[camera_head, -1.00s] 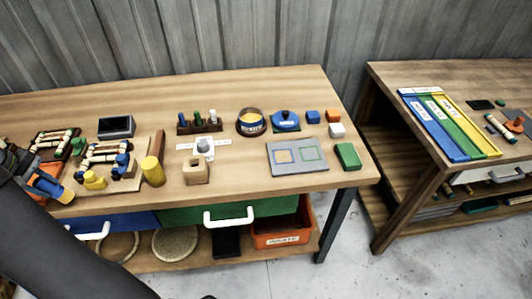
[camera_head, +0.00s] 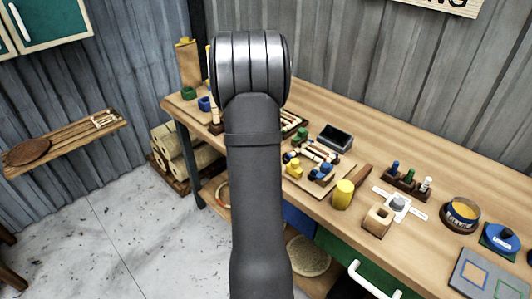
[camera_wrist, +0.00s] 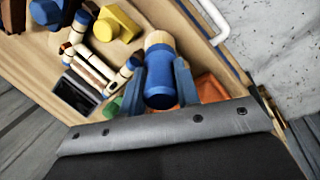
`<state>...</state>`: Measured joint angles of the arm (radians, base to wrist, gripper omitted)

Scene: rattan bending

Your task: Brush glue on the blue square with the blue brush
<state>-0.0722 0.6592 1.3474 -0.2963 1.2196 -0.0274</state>
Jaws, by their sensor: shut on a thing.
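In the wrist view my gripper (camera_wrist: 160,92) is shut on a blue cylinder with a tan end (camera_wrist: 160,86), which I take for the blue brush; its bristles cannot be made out. In the head view my own arm hides the gripper and the held thing. The grey board (camera_head: 456,283) lies at the lower right, partly cut off. On it are a blue-outlined square (camera_head: 474,274) and a green-outlined square (camera_head: 508,289). A round pot with yellow content (camera_head: 462,213) stands behind the board, perhaps the glue. The gripper is far from the board.
A yellow cylinder (camera_head: 342,195), a wooden block with a hole (camera_head: 378,220) and a rack of small upright tools (camera_head: 405,183) stand between my arm and the board. A dark box (camera_head: 335,138) stands further back. A blue round thing (camera_head: 500,238) is beside the pot.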

